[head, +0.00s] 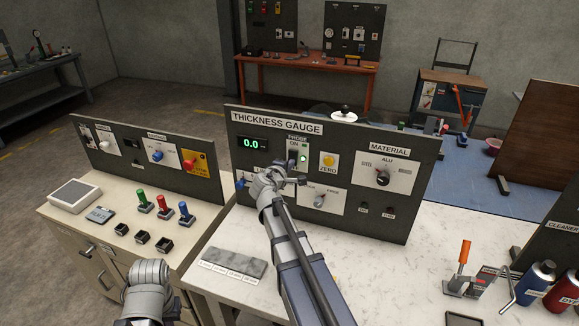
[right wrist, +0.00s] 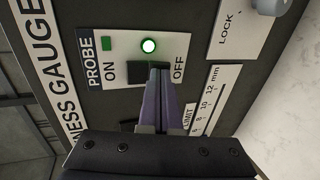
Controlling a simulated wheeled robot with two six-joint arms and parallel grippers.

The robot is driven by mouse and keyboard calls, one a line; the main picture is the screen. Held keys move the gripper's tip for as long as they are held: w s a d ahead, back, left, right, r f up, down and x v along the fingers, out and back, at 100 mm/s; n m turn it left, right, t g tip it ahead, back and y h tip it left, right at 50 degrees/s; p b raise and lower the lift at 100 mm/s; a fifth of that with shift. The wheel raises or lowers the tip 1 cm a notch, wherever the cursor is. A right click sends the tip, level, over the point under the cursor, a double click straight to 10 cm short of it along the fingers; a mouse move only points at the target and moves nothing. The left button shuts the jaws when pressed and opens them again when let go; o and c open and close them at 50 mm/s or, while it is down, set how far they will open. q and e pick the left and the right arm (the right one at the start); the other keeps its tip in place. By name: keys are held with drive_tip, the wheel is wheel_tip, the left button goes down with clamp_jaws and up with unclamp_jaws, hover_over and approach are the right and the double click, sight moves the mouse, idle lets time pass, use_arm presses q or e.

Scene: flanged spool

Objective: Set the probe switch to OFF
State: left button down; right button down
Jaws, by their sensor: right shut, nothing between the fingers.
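The probe switch (head: 292,157) is a dark rocker on a white plate of the THICKNESS GAUGE panel (head: 336,216), just under the ON label. My right gripper (right wrist: 159,70) is shut and empty. Its fingertips are at the OFF-side end of the rocker and cover part of it; whether they touch it I cannot tell. My left gripper is not in view; only a grey part of that arm shows.
The gauge display (head: 252,143) reads 0.0. A yellow ZERO button (head: 328,160) and MATERIAL knob (head: 382,177) are right of the switch. A grey block (head: 234,262) lies on the bench. Coloured-handled tools (head: 163,204) stand left. The bench's middle right is clear.

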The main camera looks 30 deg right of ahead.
drive_tip(key=shift+w+d+f, duration=0.1)
drive_tip(key=shift+w+d, duration=0.05)
idle(0.3)
drive_tip(key=shift+w+r+p, duration=0.1)
drive_tip(key=shift+r+p, duration=0.55)
drive_tip(key=shift+r, duration=0.15)
